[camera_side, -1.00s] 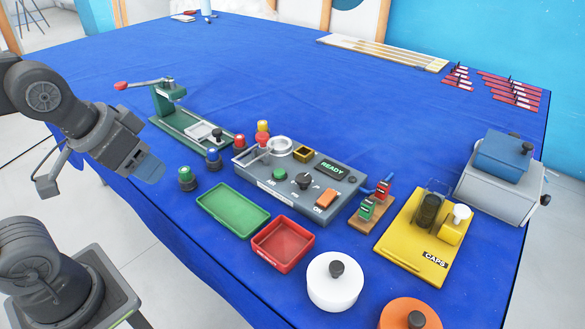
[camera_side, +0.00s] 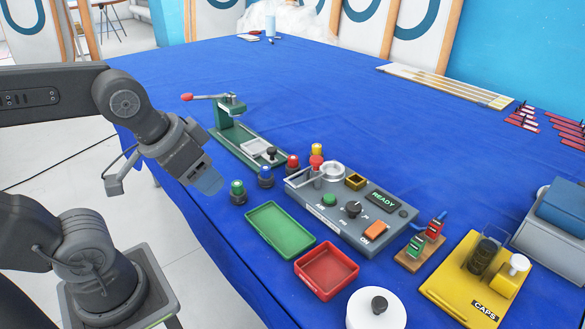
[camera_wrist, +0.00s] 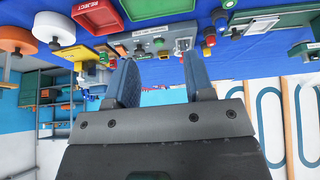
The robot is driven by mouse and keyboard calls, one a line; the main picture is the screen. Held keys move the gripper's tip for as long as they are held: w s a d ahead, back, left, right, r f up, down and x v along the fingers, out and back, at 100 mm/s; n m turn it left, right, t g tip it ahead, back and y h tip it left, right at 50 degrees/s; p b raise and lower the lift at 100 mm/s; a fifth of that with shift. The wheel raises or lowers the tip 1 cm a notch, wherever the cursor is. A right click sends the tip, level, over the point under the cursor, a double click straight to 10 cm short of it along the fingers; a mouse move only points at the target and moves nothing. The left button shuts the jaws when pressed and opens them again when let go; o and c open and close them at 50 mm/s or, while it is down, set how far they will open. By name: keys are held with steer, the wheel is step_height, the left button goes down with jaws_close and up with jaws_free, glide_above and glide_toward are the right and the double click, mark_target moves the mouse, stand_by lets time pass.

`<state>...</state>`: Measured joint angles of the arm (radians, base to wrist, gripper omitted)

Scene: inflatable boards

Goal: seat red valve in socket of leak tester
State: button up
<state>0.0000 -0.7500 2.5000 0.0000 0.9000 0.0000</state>
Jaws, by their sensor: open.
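The red valve (camera_side: 292,163) stands upright on the blue table, by the left end of the leak tester, between the blue valve (camera_side: 265,175) and the yellow valve (camera_side: 316,150). The leak tester (camera_side: 350,222) is a grey box with a READY display, a round metal ring (camera_side: 333,172), a small brass square recess (camera_side: 355,181) and a red-knobbed lever. I cannot tell surely which opening is the socket. My gripper (camera_side: 208,182) is open and empty, left of the green valve (camera_side: 237,192) and apart from all valves. Its two fingers (camera_wrist: 160,82) show in the wrist view with nothing between them.
A green press (camera_side: 245,145) with a red-knobbed lever stands behind the valves. A green tray (camera_side: 280,230) and a red tray (camera_side: 327,270) lie in front of the tester. A yellow CAPS stand (camera_side: 470,285) is at right. The table's far middle is clear.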

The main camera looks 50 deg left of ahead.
steer(key=o, duration=0.4)
steer(key=n+g+y, duration=0.2)
steer(key=n+y, duration=0.1)
steer(key=n, duration=0.4)
glide_above(293, 158)
steer(key=s+d, duration=0.3)
steer(key=s, duration=0.1)
step_height(293, 158, down, 5)
steer(key=x, duration=0.7)
steer(key=shift+w+f, duration=0.1)
steer(key=shift+f, duration=0.1)
steer(key=shift+x, duration=3.05)
